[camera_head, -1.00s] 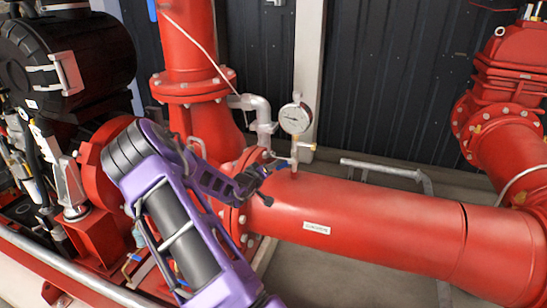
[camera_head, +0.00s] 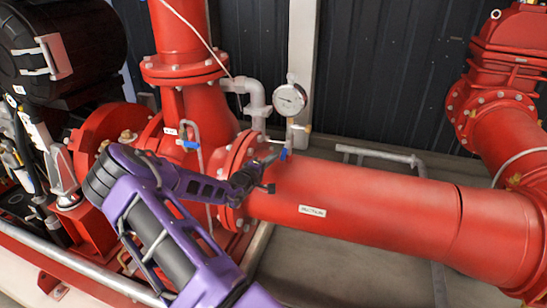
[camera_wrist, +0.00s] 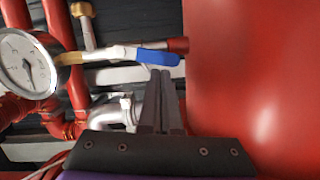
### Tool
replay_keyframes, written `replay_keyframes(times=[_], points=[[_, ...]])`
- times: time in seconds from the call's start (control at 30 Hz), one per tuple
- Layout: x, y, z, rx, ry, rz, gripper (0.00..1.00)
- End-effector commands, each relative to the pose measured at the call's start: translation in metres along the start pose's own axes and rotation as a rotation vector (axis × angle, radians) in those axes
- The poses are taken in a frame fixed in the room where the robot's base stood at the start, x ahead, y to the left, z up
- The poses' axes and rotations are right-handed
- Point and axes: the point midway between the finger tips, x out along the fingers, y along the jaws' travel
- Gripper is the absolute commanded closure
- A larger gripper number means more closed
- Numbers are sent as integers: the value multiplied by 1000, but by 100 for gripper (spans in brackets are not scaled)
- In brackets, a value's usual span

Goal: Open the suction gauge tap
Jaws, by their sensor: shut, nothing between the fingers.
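The white round suction gauge (camera_head: 290,99) stands on a thin stem above the red suction pipe (camera_head: 375,205); its dial also shows in the wrist view (camera_wrist: 28,65). The tap's blue lever (camera_head: 283,154) sits on that stem, low near the pipe. In the wrist view the blue lever (camera_wrist: 158,58) lies roughly along the stem. My gripper (camera_head: 271,161) is shut and empty beside the lever. In the wrist view its fingertips (camera_wrist: 162,76) are just below the lever's free end; I cannot tell whether they touch it.
A second blue-handled tap (camera_head: 187,140) stands left, behind my arm. A bolted flange (camera_head: 240,165) is close to my gripper. A grey pipe (camera_head: 255,100) rises left of the gauge. The red pipe's surface fills the wrist view's right side.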

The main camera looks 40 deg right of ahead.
Motion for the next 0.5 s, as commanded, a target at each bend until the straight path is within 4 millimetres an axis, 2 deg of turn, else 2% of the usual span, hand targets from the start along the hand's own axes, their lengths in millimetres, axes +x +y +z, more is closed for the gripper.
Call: replay_keyframes(times=[0.17,0.5], points=[[-32,0,-2,0,4,-2,100],[-116,0,-1,-1,5,-2,100]])
